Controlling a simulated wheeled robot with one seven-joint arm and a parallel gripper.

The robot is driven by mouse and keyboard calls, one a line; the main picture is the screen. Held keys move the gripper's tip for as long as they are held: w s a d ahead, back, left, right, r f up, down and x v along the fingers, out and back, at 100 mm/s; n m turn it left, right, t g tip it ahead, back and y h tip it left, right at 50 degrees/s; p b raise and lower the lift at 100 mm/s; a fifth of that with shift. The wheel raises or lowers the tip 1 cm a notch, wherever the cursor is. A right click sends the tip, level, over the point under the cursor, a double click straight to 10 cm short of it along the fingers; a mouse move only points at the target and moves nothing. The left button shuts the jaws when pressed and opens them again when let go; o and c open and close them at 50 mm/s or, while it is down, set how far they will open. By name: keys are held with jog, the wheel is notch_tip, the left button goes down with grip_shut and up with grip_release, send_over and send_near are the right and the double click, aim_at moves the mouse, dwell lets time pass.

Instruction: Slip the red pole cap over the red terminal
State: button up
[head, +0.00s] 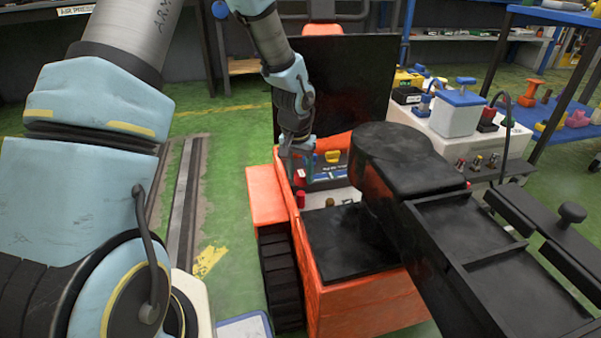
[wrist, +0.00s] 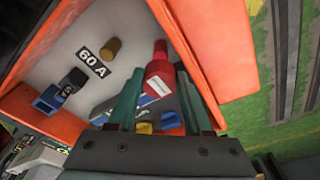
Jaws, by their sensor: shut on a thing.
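My gripper (head: 298,153) is shut on the red pole cap (head: 300,177), which hangs below its fingers in the head view. In the wrist view the red cap (wrist: 158,82) shows between the two teal fingers of my gripper (wrist: 158,72). The red terminal (head: 301,199) stands upright in the orange vehicle's bay, below the cap and apparently apart from it. In the wrist view the red terminal (wrist: 160,48) shows just past the cap's far end, partly covered by it. Whether they touch there I cannot tell.
A brass-coloured post (wrist: 110,48) stands beside a "60 A" label (wrist: 92,62). Black and blue connectors (wrist: 48,98) are farther left. The orange wall (wrist: 180,40) runs close to my right finger. A black arm-like part (head: 400,160) stands right of the bay.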

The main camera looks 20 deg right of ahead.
aim_at(298, 185)
jog(key=shift+f+b, duration=1.6)
jog(key=shift+f, duration=0.5)
jog(key=shift+a+f, duration=0.1)
jog(key=shift+f, duration=0.2)
grip_shut()
jog(key=shift+s+a+f+b, duration=0.1)
jog(key=shift+s+f+b, duration=0.05)
jog(key=shift+f+b, duration=0.4)
jog(key=shift+a+f, duration=0.1)
jog(key=shift+f, duration=0.05)
jog(key=o, duration=1.2)
grip_release()
jog(key=shift+c, duration=0.2)
jog(key=shift+o, duration=0.5)
jog(key=shift+r, duration=0.4)
notch_tip(298, 185, up, 12)
jog(key=p, duration=0.4)
jog(key=shift+s+a+f+p, duration=0.2)
jog(key=shift+s+a+p, duration=0.15)
jog(key=shift+s, duration=0.1)
jog(key=shift+s+d, duration=0.15)
